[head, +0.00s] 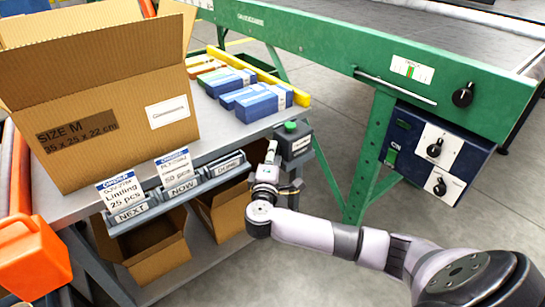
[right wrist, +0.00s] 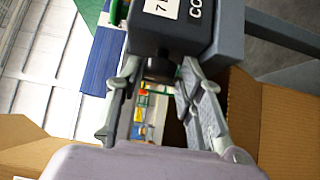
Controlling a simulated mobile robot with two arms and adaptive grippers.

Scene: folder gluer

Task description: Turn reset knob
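A small dark grey control box (head: 297,146) with a green button (head: 290,127) on top sits at the right end of the table's front edge. In the right wrist view this box (right wrist: 200,30) is close, with a partly visible white label. A short black knob (right wrist: 158,68) sticks out of it. No readable label tells me whether it is the reset knob. My right gripper (right wrist: 158,75) has its fingers apart, one on each side of the knob, with a narrow gap showing. In the head view my right gripper (head: 270,155) is just left of the box. My left gripper is not in view.
A green machine (head: 300,35) carries black knobs (head: 463,95) and a dark switch panel (head: 405,130). A large open carton (head: 105,140) and blue packs (head: 265,103) stand on the table. Open cartons (head: 160,262) sit below.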

